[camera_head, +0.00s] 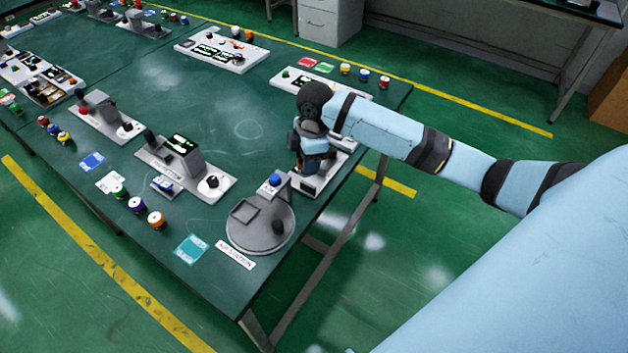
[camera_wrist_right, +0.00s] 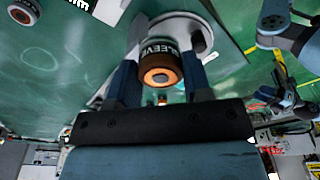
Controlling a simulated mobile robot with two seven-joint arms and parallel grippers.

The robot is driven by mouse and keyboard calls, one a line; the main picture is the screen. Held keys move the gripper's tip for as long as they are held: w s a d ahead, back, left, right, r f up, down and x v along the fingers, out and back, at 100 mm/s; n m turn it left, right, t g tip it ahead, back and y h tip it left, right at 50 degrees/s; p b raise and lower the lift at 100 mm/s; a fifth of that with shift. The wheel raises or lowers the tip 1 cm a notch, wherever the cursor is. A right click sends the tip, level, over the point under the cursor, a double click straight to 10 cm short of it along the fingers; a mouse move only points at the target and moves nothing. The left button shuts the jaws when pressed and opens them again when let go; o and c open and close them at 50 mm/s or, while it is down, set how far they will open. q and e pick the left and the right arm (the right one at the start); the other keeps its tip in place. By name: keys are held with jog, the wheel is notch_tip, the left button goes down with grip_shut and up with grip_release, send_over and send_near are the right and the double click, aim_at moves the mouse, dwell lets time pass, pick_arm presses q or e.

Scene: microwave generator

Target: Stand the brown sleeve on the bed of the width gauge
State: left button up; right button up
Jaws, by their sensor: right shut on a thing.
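The brown sleeve (camera_wrist_right: 160,68), a short cylinder with a dark lettered band and an orange-rimmed bore, is between the fingers of my right gripper (camera_wrist_right: 157,85) in the right wrist view. My right gripper is shut on it. In the head view my right gripper (camera_head: 315,160) points down over a pale bench device at the table's right edge, and hides much of it and the sleeve. Which device is the width gauge I cannot tell for sure; a grey one with a lit display (camera_head: 180,147) stands mid-table.
A round grey plate (camera_head: 243,236) with a blue-topped post, labelled air station, is at the table's near right corner. Several coloured spools (camera_head: 137,205) line the near edge. More devices stand at the left and back. The table's middle (camera_head: 235,120) is clear.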

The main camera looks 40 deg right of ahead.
jog(key=w+d+r+n+b, duration=0.1)
jog(key=r+n, duration=0.1)
jog(key=n, duration=0.1)
jog(key=w+d+r+n+b, duration=0.1)
jog(key=w+d+r+n, duration=0.1)
jog(key=n, duration=0.1)
jog(key=w+d+r+n+g+b, duration=0.1)
jog(key=w+d+n, duration=0.1)
jog(key=n, duration=0.1)
jog(key=shift+d+r+n, duration=0.2)
jog(key=shift+r+n, duration=0.2)
send_over(314, 184)
notch_tip(314, 184, down, 14)
jog(key=shift+d+f, duration=0.15)
jog(key=shift+f, duration=0.05)
jog(key=shift+w+f, duration=0.1)
jog(key=shift+f, duration=2.55)
jog(key=o, duration=0.9)
jog(key=shift+o, duration=0.2)
